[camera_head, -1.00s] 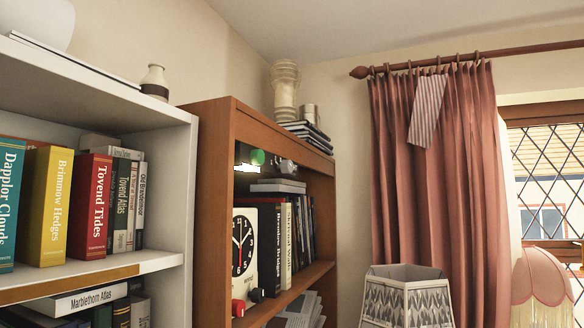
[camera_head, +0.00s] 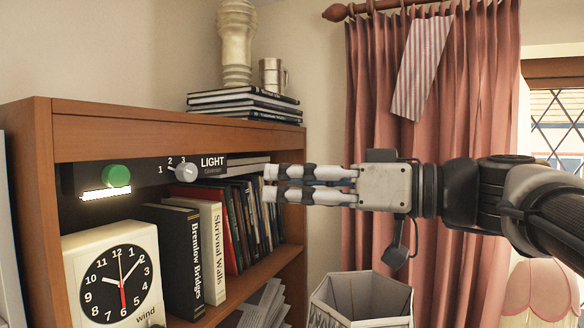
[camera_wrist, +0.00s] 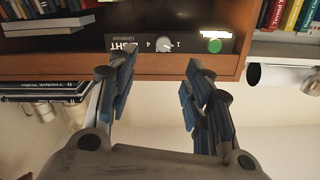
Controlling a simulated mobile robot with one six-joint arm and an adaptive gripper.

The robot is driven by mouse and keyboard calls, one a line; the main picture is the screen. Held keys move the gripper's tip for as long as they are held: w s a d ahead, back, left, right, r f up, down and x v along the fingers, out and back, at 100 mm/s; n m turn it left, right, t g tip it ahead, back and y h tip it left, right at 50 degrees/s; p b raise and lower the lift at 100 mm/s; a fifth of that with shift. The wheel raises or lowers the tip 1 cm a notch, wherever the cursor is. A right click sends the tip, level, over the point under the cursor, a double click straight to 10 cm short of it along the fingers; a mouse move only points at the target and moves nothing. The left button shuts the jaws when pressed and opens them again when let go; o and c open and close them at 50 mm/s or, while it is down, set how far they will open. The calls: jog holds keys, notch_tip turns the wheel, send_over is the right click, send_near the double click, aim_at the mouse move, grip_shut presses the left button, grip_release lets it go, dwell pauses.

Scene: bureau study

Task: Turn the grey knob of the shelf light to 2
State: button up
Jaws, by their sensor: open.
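The grey knob (camera_head: 186,172) sits on the black shelf-light panel (camera_head: 212,166) under the bookcase's top board, with the numbers 1, 2 and 3 around its left and top. The exact number its pointer faces is too small to tell. In the wrist view the panel is upside down, and the knob (camera_wrist: 163,45) shows between my fingers, beyond their tips. My gripper (camera_head: 268,182) is open and empty, to the right of the knob and apart from it. Its spread fingers also show in the wrist view (camera_wrist: 160,70).
A green button (camera_head: 117,176) and a lit white strip (camera_head: 107,194) are left of the knob. A clock (camera_head: 118,275) and books (camera_head: 180,255) stand below. Books and a vase (camera_head: 236,45) are on top.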

jog(key=r, duration=0.1)
send_near(192, 173)
jog(key=p+x, duration=0.4)
jog(key=x, duration=0.5)
jog(key=shift+w+a, duration=0.1)
jog(key=shift+a, duration=0.15)
jog(key=c, duration=1.1)
